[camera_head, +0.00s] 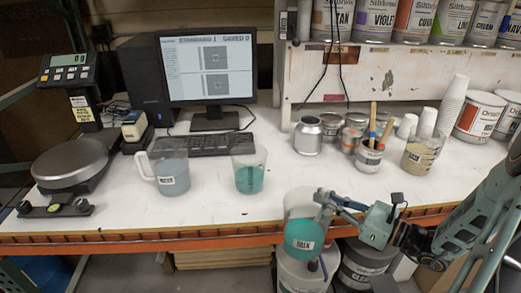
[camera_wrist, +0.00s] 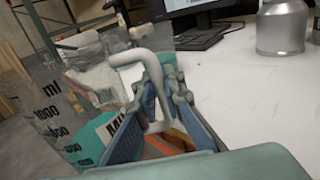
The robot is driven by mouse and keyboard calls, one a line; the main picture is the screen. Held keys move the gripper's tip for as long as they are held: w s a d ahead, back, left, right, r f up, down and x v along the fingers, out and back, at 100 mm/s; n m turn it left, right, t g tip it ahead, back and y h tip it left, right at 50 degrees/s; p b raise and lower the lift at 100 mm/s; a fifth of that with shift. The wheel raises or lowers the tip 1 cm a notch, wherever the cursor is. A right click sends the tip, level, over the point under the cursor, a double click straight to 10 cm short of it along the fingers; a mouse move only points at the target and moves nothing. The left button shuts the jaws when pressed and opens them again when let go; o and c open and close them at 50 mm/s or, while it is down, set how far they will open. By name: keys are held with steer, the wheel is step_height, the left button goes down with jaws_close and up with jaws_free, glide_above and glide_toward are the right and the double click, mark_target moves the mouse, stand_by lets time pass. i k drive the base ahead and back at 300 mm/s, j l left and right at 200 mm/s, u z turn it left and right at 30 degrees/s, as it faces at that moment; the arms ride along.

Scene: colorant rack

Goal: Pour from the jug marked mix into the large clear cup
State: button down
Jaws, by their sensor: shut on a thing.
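My gripper (camera_head: 325,204) is shut on the pale handle of a clear jug (camera_head: 304,230) with teal liquid in its lower part. The jug hangs in front of the table's front edge, roughly upright. A large clear cup (camera_head: 248,174) stands on the table near the front edge, left of and behind the jug, with teal liquid inside. Part of it shows behind the handle in the wrist view.
A second jug (camera_head: 172,174) with a label stands left of the cup. A round scale (camera_head: 70,163), keyboard (camera_head: 208,144) and monitor (camera_head: 208,68) lie behind. Cans and a brush pot (camera_head: 369,157) stand to the right. Buckets sit below the front edge. The table's front middle is clear.

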mark_target(249, 161)
steer(key=k+j+z, duration=0.2)
steer(key=j, duration=0.2)
steer(key=j+z, duration=0.15)
steer(key=j, duration=0.25)
steer(key=k+j+z, duration=0.2)
steer(key=j, duration=0.2)
steer(key=k+j, duration=0.1)
steer(key=j, duration=0.25)
steer(key=k+j, duration=0.15)
steer(key=j, duration=0.2)
steer(key=k+j, duration=0.1)
steer(key=j, duration=0.25)
steer(key=k+j, duration=0.1)
steer(key=j, duration=0.25)
steer(key=k+j+z, duration=0.1)
steer(key=j, duration=0.25)
